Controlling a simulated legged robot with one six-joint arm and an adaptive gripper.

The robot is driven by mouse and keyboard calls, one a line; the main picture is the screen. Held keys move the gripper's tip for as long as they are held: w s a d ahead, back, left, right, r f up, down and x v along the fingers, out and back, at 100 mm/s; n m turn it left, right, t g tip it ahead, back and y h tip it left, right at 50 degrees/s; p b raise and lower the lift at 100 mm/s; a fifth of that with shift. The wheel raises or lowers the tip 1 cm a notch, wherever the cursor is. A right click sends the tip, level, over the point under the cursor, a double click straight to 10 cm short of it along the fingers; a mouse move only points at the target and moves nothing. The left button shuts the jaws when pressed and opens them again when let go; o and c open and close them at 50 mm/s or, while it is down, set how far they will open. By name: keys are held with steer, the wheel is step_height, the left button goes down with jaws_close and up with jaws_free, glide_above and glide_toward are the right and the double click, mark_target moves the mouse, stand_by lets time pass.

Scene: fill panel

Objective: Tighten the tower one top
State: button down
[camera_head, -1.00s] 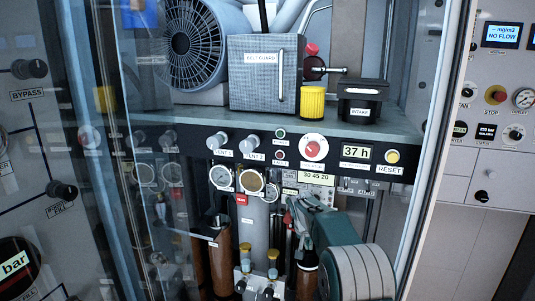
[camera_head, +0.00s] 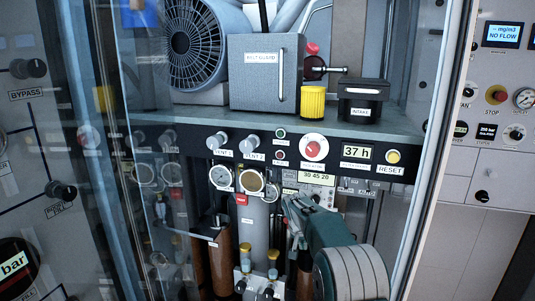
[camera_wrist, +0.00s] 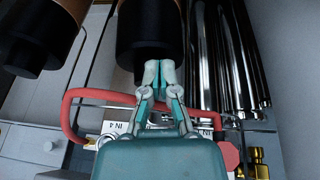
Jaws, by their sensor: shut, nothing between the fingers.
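Two brown towers with black tops show in the head view. One tower (camera_head: 219,262) stands left of the grey cylinder; the other (camera_head: 305,280) stands below my gripper, partly hidden by it. I cannot read which is tower one. In the wrist view, a black top (camera_wrist: 148,28) with a narrower black end lies just beyond my fingertips, and another black top (camera_wrist: 30,45) is at the upper left. My gripper (camera_head: 291,206) is shut and empty. In the wrist view its fingertips (camera_wrist: 160,70) overlap the near black top's end; I cannot tell whether they touch.
A red curved bar (camera_wrist: 95,94) passes behind my fingers. Chrome tubes (camera_wrist: 235,60) stand to the right. In the head view, gauges (camera_head: 253,181) and the control strip (camera_head: 356,152) are above my gripper. The glass door (camera_head: 130,200) stands at left, the cabinet frame (camera_head: 428,150) at right.

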steer(key=shift+w+a+r, duration=0.1)
steer(key=shift+w+r, duration=0.05)
steer(key=shift+r, duration=0.85)
steer(key=shift+w+a+r, duration=0.1)
steer(key=shift+w+r, duration=0.05)
steer(key=shift+r, duration=0.8)
steer(key=shift+w+a+r, duration=0.1)
steer(key=shift+w+r, duration=0.05)
steer(key=shift+r, duration=0.85)
steer(key=shift+s, duration=0.1)
